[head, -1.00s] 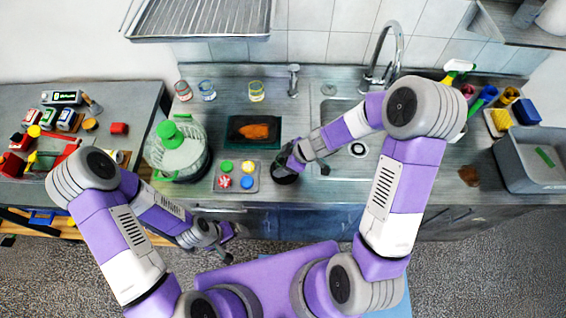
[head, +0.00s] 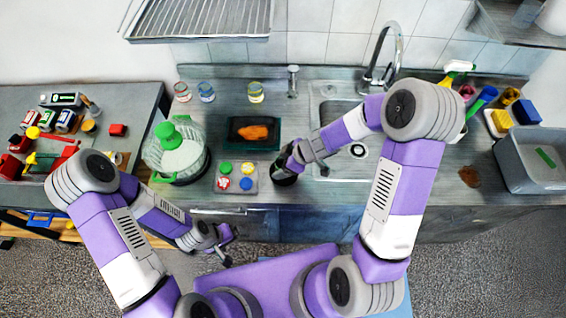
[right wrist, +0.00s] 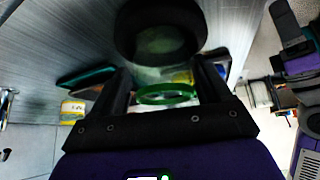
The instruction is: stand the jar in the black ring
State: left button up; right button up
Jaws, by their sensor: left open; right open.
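The black ring (head: 283,180) lies on the counter front, left of the sink; it fills the top of the right wrist view (right wrist: 122,28). The jar is clear with a green rim (right wrist: 165,98). Its rim lies between the fingers of my right gripper (right wrist: 163,88), and its pale body runs toward the ring opening. Its base appears within the ring, but I cannot tell whether it is fully seated. My right gripper (head: 287,167) is open around the jar; in the head view it largely hides the jar. My left gripper (head: 228,246) is open and empty, in front of the counter.
A tray with coloured discs (head: 236,177) lies just left of the ring. A dark tray (head: 238,143) with an orange item is behind it, and a green-handled basket (head: 178,152) is further left. The sink (head: 345,165) is at the right. Glasses and a faucet stand behind.

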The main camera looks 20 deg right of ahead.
jog(key=shift+s+a+f, duration=0.1)
jog(key=shift+s, duration=0.3)
jog(key=p+v, duration=0.8)
jog(key=v, duration=0.4)
jog(key=shift+w+r, duration=0.3)
jog(key=shift+r, duration=0.2)
